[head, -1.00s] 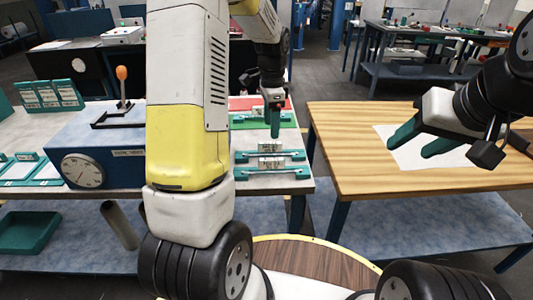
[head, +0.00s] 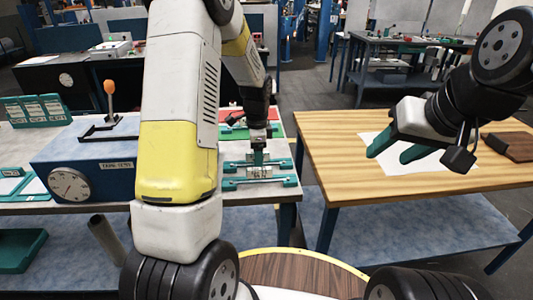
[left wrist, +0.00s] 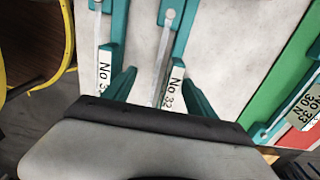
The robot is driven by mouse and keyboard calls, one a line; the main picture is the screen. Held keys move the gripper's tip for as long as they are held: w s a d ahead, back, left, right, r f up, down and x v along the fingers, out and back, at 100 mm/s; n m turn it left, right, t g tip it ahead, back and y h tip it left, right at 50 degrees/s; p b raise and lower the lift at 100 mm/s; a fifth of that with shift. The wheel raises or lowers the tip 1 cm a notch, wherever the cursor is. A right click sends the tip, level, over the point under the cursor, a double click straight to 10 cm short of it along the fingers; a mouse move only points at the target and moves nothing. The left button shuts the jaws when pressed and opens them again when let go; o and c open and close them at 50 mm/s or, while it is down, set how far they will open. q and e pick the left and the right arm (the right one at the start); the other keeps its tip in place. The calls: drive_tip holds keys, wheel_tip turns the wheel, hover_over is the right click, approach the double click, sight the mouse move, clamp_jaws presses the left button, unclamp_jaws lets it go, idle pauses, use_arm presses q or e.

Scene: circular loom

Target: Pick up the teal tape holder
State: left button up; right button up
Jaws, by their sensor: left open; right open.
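Several long teal tape holders with white number labels lie on the grey table to the left. In the head view, one teal holder (head: 285,163) lies behind another (head: 282,181). In the left wrist view, the holder labelled No 32 (left wrist: 174,84) runs between the fingers of my left gripper (left wrist: 163,95). Its lower part is hidden behind my gripper. Another holder (left wrist: 105,68) lies just left of the fingers. In the head view, my left gripper (head: 257,156) points down over the holders. Its fingers are apart; contact cannot be told. My right gripper (head: 394,152) is open and empty above the wooden table.
A blue box with a dial (head: 70,184) and an orange-topped lever (head: 110,92) stand left of my left arm. A green mat (left wrist: 265,108) carries the holder labelled No 33 (left wrist: 303,104). A white sheet (head: 440,162) and brown block (head: 512,145) lie on the wooden table.

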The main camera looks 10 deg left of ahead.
use_arm(q)
drive_tip(key=shift+c, duration=0.3)
clamp_jaws()
drive_tip(key=shift+r, duration=0.15)
wheel_tip(320, 180, up, 10)
drive_tip(key=c, duration=0.8)
unclamp_jaws()
clamp_jaws()
